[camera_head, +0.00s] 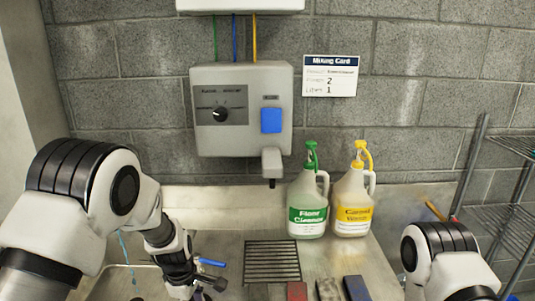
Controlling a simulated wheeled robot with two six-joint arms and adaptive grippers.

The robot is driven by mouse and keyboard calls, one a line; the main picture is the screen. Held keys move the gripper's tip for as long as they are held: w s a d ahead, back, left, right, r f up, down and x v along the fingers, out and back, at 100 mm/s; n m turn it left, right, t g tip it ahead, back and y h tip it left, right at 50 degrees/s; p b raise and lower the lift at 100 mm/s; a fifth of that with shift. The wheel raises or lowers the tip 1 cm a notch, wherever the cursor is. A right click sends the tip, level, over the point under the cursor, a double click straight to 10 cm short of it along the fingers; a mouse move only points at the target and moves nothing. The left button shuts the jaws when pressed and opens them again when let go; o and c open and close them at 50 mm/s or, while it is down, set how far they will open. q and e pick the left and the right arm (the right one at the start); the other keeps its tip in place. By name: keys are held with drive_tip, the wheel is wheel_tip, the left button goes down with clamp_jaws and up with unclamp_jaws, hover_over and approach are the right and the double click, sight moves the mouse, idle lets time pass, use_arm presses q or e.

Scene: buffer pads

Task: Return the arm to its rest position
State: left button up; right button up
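My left arm comes in from the left and bends down over the steel counter. My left gripper (207,287) is low at the bottom edge of the view, close to a blue lever (212,262). Its fingers are small, dark and partly cut off, so I cannot tell whether they are open or hold anything. My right arm shows only at the bottom right corner, and its gripper is outside the view.
A green-labelled jug (308,212) and a yellow-labelled jug (352,210) stand behind a drain grate (272,262). A red block (297,291), a grey block (328,290) and a blue block (356,288) lie in front. A dispenser (240,110) hangs above; wire shelves (505,215) stand right.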

use_arm(q)
drive_tip(key=s+a+f+m+b, duration=0.2)
drive_tip(key=s+f+m, duration=0.5)
drive_tip(key=s, duration=0.9)
drive_tip(key=s+a+f+m+b, duration=0.2)
drive_tip(key=s+a+f+m, duration=0.2)
drive_tip(key=s+f, duration=1)
drive_tip(key=s+m, duration=0.2)
drive_tip(key=m, duration=0.1)
drive_tip(key=shift+a+m+g+y+b, duration=0.3)
drive_tip(key=shift+a+y+b, duration=0.05)
drive_tip(key=shift+a+y, duration=0.05)
